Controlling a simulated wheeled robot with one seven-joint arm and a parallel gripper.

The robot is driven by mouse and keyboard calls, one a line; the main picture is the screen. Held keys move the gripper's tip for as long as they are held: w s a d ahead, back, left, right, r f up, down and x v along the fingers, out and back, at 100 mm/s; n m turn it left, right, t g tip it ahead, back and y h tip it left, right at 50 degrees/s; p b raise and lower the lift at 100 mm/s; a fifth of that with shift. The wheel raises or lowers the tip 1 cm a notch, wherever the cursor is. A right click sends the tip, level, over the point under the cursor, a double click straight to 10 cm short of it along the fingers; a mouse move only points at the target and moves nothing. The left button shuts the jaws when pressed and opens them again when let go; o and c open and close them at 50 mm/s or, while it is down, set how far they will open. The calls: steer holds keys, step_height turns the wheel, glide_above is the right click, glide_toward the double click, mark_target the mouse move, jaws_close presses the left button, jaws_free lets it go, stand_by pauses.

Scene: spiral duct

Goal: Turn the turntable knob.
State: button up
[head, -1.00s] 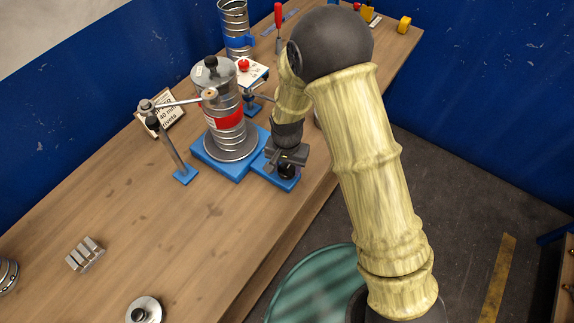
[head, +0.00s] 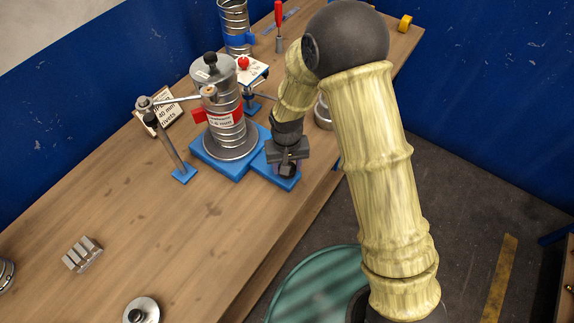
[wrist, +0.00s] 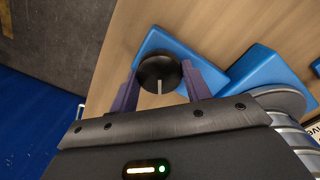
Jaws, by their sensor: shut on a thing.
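The turntable knob is black and round with a pale pointer line; it shows in the wrist view (wrist: 160,72) between the two fingers of my gripper (wrist: 163,82). In the head view my gripper (head: 288,168) points down over the knob, which it mostly hides. The gripper is shut on the knob, one finger on each side. The knob sits on a blue base (head: 226,168) joined to the turntable.
A sign (head: 163,112), a second duct (head: 235,25) and a red-handled tool (head: 279,25) are behind. A metal block (head: 83,254) and a disc (head: 141,311) lie at front left. The wooden bench between is clear.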

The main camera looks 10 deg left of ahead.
steer(key=n, duration=0.6)
steer(key=shift+n+b, duration=0.3)
steer(key=shift+b, duration=0.05)
steer(key=n, duration=0.3)
steer(key=shift+n, duration=0.3)
steer(key=shift+a+n+p, duration=0.1)
steer(key=shift+n+p, duration=0.2)
steer(key=shift+n, duration=1.3)
steer(key=o, duration=1)
step_height(320, 180, up, 18)
steer(key=shift+f+b, duration=0.25)
steer(key=shift+b, duration=0.55)
